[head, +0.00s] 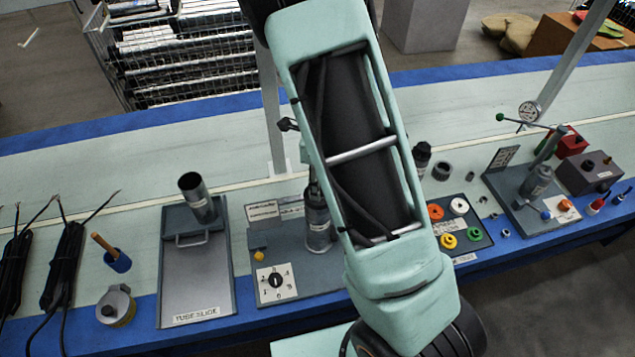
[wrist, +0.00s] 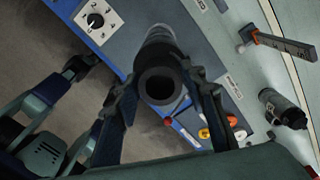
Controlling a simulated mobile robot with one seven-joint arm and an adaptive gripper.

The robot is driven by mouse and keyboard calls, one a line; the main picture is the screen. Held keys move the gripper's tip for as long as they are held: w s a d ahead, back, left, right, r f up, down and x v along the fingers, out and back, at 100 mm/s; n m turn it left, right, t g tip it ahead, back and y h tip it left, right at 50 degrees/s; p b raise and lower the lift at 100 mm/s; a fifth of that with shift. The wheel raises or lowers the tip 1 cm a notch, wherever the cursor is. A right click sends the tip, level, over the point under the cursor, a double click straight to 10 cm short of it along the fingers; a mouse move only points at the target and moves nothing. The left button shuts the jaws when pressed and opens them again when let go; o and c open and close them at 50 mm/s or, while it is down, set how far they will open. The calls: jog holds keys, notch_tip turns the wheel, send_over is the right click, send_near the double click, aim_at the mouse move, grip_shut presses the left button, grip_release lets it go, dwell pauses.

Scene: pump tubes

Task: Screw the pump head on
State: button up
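A grey metal pump tube (head: 318,228) stands upright on the dial station (head: 275,284), with a narrower dark top part beside my arm. In the wrist view, its grey body (wrist: 158,36) leads to a dark hollow round end (wrist: 160,84) nearer the camera. My gripper (wrist: 160,92) has one finger on each side of this dark end. I cannot tell whether the fingers press on it, or whether it is a separate pump head. My arm hides the gripper in the head view. A black-capped cylinder (head: 422,158) stands to the right; it also shows in the wrist view (wrist: 282,108).
Left of the station is a sloped plate (head: 193,270) with an open metal tube (head: 195,195) behind it. To the right are a tray of coloured rings (head: 461,228) and a lever press (head: 537,185). Black cable bundles (head: 63,262) lie far left. The bench's back strip is mostly clear.

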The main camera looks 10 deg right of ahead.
jog(key=n+b, duration=0.2)
jog(key=n, duration=0.4)
jog(key=shift+f+n, duration=0.1)
jog(key=shift+n, duration=0.2)
jog(key=n+b, duration=0.2)
jog(key=n, duration=0.3)
jog(key=shift+n, duration=0.4)
jog(key=n+b, duration=0.1)
jog(key=n, duration=0.1)
jog(key=shift+n, duration=0.3)
jog(key=shift+c, duration=0.5)
jog(key=c, duration=0.9)
jog(key=shift+r+m+p, duration=0.2)
jog(key=shift+m+p, duration=0.1)
jog(key=shift+m, duration=0.4)
grip_shut()
jog(key=shift+f+m, duration=0.1)
jog(key=shift+m, duration=0.9)
